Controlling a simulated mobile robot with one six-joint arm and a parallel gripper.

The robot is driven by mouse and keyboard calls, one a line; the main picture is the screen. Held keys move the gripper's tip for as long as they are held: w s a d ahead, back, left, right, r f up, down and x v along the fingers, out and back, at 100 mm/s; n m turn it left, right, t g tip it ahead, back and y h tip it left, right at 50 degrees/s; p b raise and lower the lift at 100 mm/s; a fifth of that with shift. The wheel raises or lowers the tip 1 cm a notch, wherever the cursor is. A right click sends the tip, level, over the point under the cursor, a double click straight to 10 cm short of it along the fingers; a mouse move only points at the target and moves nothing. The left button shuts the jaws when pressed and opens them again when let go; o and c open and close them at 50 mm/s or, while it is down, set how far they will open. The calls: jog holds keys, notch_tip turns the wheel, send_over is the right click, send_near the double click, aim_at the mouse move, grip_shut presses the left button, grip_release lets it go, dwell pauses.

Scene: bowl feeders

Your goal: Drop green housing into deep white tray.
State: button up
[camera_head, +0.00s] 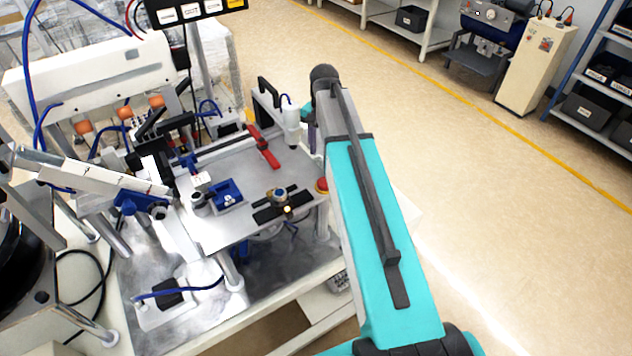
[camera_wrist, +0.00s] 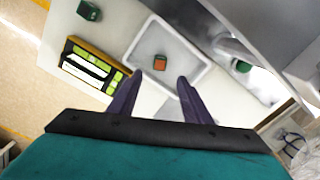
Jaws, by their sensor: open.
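In the wrist view, a white tray (camera_wrist: 190,92) with raised walls lies beyond my fingertips. A second green housing (camera_wrist: 89,10) lies outside the tray at the upper left. Another green piece (camera_wrist: 243,66) is to the right, by a metal part. The head view does not clearly show the tray or housings.
A yellow-black box with green and white labels (camera_wrist: 92,66) lies left of the tray. Grey metal machinery (camera_wrist: 210,25) stands close on the right. In the head view, a fixture plate (camera_head: 240,195) is left of my arm; open floor (camera_head: 480,190) is to the right.

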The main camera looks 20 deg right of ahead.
notch_tip(320, 180, up, 11)
jog(key=b, duration=0.2)
dwell(0.6)
jog(key=shift+f, duration=0.1)
dwell(0.7)
